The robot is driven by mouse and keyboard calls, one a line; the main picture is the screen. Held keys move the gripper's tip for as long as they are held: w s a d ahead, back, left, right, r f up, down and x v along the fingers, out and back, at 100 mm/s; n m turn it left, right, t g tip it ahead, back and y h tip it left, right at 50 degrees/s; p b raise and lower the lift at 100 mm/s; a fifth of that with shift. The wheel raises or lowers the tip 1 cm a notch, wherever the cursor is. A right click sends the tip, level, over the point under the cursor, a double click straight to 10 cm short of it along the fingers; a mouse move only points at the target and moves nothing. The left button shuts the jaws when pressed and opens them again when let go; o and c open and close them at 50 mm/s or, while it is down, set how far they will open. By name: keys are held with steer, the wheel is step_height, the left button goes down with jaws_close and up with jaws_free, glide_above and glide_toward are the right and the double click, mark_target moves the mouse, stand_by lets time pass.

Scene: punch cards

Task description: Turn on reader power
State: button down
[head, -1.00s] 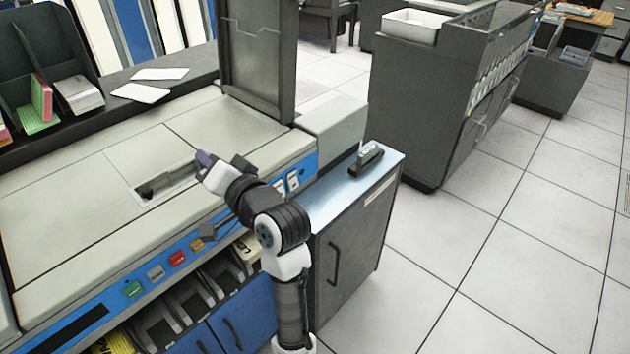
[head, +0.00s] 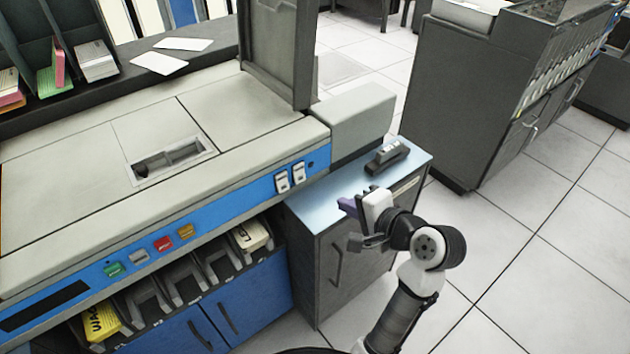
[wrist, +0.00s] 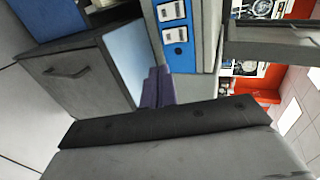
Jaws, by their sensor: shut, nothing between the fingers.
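The card reader (head: 75,225) is a long grey-topped machine with a blue front panel (head: 225,200) at the left of the head view. Two white rocker switches (head: 290,177) sit side by side near the panel's right end, with a dark round spot beside them. They also show in the wrist view (wrist: 173,22), above my gripper. In the wrist view, the fingers (wrist: 158,88) point up toward the panel.
Green, white, red and orange buttons (head: 162,243) line the panel further left. A grey cabinet (head: 330,265) with a pale blue top carries a black stapler-like device (head: 386,155). Card slots (head: 185,280) lie below the panel. Open tiled floor is at the right.

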mark_target(301, 179)
steer(key=shift+a, duration=0.1)
steer(key=x, duration=0.4)
steer(key=p+x, duration=0.1)
steer(key=x, duration=0.4)
steer(key=r+x, duration=0.1)
steer(key=x, duration=0.3)
steer(key=shift+w+a+f, duration=0.1)
steer(key=shift+w+a, duration=0.25)
steer(key=shift+w, duration=0.1)
steer(key=shift+w+a+f, duration=0.1)
steer(key=shift+f, duration=0.15)
steer(key=shift+w+r+t+y, duration=0.1)
steer(key=shift+t+y, duration=0.2)
steer(key=shift+r, duration=0.2)
